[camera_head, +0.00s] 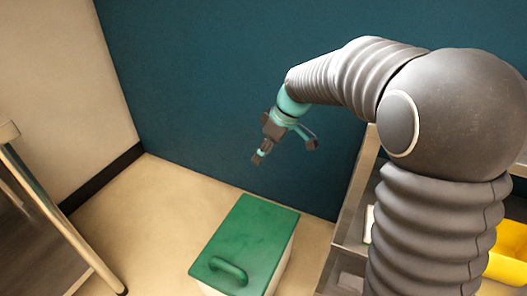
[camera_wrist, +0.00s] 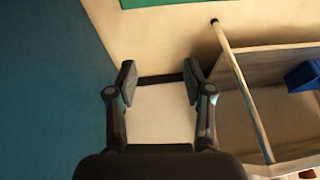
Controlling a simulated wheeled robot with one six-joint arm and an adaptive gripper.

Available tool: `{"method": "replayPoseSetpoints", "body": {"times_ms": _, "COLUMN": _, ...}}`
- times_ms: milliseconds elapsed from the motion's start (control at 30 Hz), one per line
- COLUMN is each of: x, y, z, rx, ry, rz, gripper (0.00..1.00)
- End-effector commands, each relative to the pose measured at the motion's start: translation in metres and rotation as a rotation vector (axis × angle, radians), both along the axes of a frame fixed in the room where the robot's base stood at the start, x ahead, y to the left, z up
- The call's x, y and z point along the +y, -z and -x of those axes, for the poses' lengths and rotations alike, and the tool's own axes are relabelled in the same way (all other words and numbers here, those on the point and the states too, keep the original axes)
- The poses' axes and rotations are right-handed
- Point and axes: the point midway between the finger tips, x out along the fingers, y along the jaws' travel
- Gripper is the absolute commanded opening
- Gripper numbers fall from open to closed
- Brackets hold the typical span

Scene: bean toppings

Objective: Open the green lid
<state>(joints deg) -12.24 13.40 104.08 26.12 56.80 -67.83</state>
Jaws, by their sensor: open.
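The green lid (camera_head: 247,238) lies flat and shut on a pale bin (camera_head: 283,268) on the floor, in the lower middle of the head view. A raised green handle (camera_head: 228,270) sits at its near end. My gripper (camera_head: 284,156) is above and beyond the far end of the lid, apart from it, by the blue wall. In the wrist view my gripper (camera_wrist: 158,82) is open, with nothing between its two fingers. A green edge (camera_wrist: 180,2) at the top of that view looks like part of the lid.
A metal shelf unit (camera_head: 350,215) with a yellow container (camera_head: 508,252) stands to the right of the bin. A table-like frame (camera_head: 62,225) stands at the left. A blue object (camera_wrist: 303,76) shows at the right of the wrist view. Bare floor (camera_head: 160,215) lies left of the bin.

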Motion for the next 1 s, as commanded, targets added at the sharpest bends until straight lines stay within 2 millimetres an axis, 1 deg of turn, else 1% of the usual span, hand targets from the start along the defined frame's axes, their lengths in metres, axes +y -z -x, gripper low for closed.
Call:
{"method": "replayPoseSetpoints", "body": {"times_ms": 167, "x": -0.007, "y": -0.018, "z": 0.0, "rx": -0.005, "ry": 0.001, "rz": 0.0, "gripper": 0.52}}
{"method": "replayPoseSetpoints", "body": {"times_ms": 400, "x": -0.026, "y": -0.062, "z": 0.003, "rx": -0.005, "ry": 0.002, "rz": -0.001, "gripper": 0.52}}
{"method": "replayPoseSetpoints", "body": {"times_ms": 600, "x": -0.039, "y": -0.092, "z": 0.005, "rx": -0.003, "ry": 0.001, "rz": 0.0, "gripper": 0.52}}
{"method": "replayPoseSetpoints", "body": {"times_ms": 700, "x": -0.043, "y": -0.102, "z": 0.006, "rx": -0.002, "ry": 0.001, "rz": 0.0, "gripper": 0.52}}
{"method": "replayPoseSetpoints", "body": {"times_ms": 800, "x": -0.046, "y": -0.107, "z": 0.006, "rx": -0.002, "ry": 0.001, "rz": 0.001, "gripper": 0.52}}
{"method": "replayPoseSetpoints", "body": {"times_ms": 1000, "x": -0.046, "y": -0.109, "z": 0.007, "rx": 0.0, "ry": 0.0, "rz": 0.0, "gripper": 0.52}}
